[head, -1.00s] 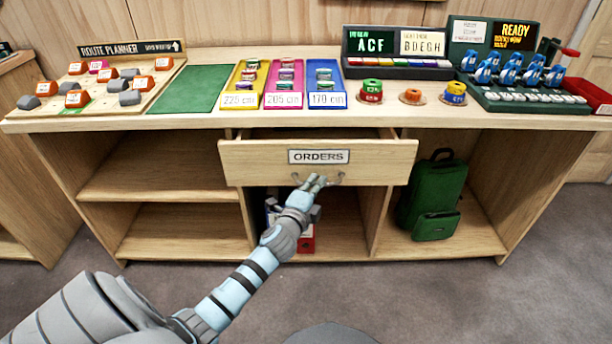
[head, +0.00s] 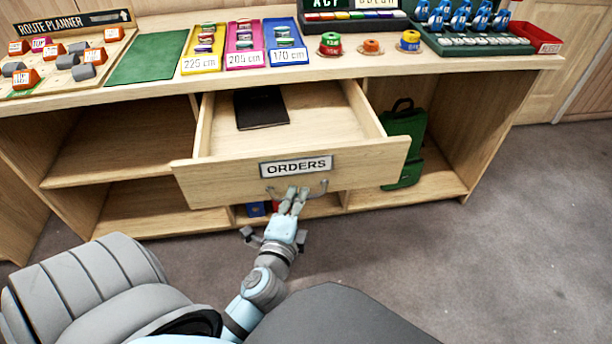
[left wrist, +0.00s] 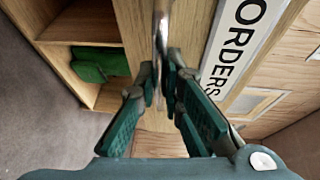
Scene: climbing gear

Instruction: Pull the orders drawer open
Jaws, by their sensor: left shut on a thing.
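The orders drawer (head: 225,184) stands well out from the desk in the head view, with its label facing me. A dark flat book or folder (head: 260,108) lies inside it at the back left. The curved metal handle (head: 323,188) is below the label. My left gripper (head: 292,199) is at the handle and shut on it. In the left wrist view the fingers (left wrist: 165,100) close around the handle bar (left wrist: 161,40), beside the ORDERS label (left wrist: 240,40). My right gripper is not in view.
The desk top holds a route planner board (head: 70,55), a green mat (head: 157,58), coloured trays (head: 204,62) and a rack of blue devices (head: 470,38). A green backpack (head: 405,130) stands in the right compartment. Open carpet (head: 480,250) lies at the right front.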

